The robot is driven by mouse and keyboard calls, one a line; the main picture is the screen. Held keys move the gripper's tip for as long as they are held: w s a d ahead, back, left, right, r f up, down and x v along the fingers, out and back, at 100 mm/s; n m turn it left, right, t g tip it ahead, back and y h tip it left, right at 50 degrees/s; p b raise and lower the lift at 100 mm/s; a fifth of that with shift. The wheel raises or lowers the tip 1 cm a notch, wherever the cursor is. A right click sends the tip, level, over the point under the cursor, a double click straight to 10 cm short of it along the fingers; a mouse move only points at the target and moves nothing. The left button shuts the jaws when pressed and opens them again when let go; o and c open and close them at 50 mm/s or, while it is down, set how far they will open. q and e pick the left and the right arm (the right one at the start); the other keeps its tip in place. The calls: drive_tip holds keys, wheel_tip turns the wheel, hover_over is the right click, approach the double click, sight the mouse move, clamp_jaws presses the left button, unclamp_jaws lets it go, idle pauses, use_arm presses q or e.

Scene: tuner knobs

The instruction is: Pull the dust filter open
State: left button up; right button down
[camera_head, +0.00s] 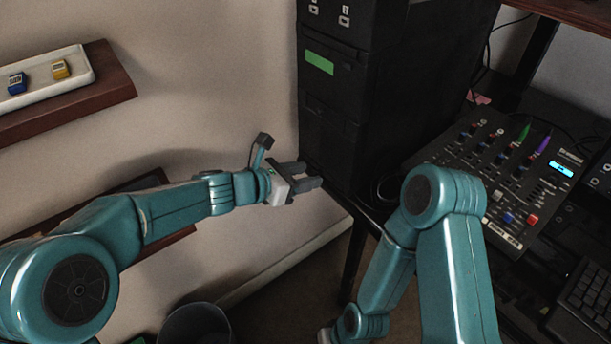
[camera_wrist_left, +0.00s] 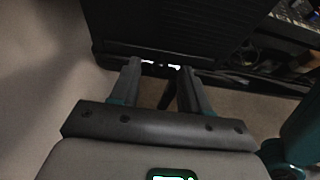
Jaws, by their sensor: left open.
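The black tower (camera_head: 335,150) stands at the top centre, with a green label on its upper part. It fills the top of the left wrist view (camera_wrist_left: 190,25), where a dark ribbed face ends in a lower edge strip (camera_wrist_left: 115,48). I cannot clearly tell the dust filter apart from this dark lower edge. My left gripper (camera_head: 312,175) is open and empty, its fingers pointing at the tower's lower left edge. In the left wrist view its fingertips (camera_wrist_left: 160,66) are spread just below that edge; contact is unclear. My right arm reaches down at the bottom centre, its fingers out of view.
A mixer (camera_head: 510,180) with coloured knobs and a keyboard (camera_head: 590,295) lie on the dark desk at right. A wooden shelf (camera_head: 120,90) holds a white tray (camera_head: 85,78) with small blocks at left. A bin (camera_head: 195,322) stands below. Cables hang beside the tower.

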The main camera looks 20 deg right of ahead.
use_arm(q)
drive_tip(key=shift+d+f, duration=0.15)
drive_tip(key=shift+d, duration=0.15)
drive_tip(key=shift+w, duration=0.1)
clamp_jaws()
